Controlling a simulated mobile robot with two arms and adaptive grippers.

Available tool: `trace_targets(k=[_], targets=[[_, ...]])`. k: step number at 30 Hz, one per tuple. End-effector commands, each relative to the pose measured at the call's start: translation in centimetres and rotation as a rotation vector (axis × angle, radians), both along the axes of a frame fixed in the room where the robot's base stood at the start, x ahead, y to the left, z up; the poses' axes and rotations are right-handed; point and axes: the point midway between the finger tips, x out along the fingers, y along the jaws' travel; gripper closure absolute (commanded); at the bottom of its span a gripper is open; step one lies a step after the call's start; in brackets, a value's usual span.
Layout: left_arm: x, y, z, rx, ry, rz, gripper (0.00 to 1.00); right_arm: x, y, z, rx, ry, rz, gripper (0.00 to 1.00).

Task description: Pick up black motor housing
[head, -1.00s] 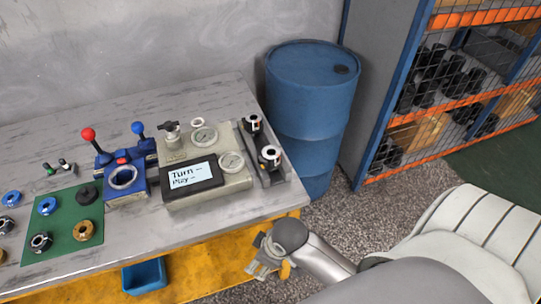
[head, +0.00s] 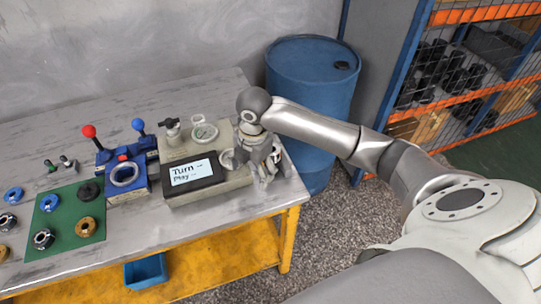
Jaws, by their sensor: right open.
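My right gripper (head: 267,172) points down over the right end of the bench, beside the grey test unit (head: 208,180). It is open, and its fingers are around or just in front of the dark holder there. The gripper and wrist hide most of that holder and its dark cylindrical parts with white tops, so I cannot tell whether the fingers touch one. On the green mat (head: 62,219) lie a black round part (head: 88,191), a black part with a metallic centre (head: 43,239) and other small parts. I cannot tell which black part is the motor housing. My left gripper is not in view.
A blue fixture (head: 122,177) with red-knobbed and blue-knobbed levers stands left of the test unit. A blue barrel (head: 310,95) stands behind the bench's right end. A mesh-fronted shelf (head: 455,85) is at right. The bench's (head: 200,222) front strip is clear.

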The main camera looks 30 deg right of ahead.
Motion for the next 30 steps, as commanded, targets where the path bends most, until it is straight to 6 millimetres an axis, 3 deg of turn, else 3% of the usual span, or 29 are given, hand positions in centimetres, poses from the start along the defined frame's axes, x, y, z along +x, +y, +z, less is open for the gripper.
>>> trace_targets(k=[1,6,12,30], targets=[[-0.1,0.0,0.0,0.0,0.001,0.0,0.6,1.3,-1.9,1.6,-0.025,0.001,0.032,0.24],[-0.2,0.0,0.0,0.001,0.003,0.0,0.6,3.2,-6.4,5.6,-0.053,0.037,0.139,0.24],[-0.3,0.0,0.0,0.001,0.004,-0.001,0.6,3.9,-8.9,8.1,-0.053,0.055,0.194,0.24],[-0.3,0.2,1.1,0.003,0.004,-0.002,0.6,3.9,-8.8,1.7,-0.051,0.059,0.201,0.24]])
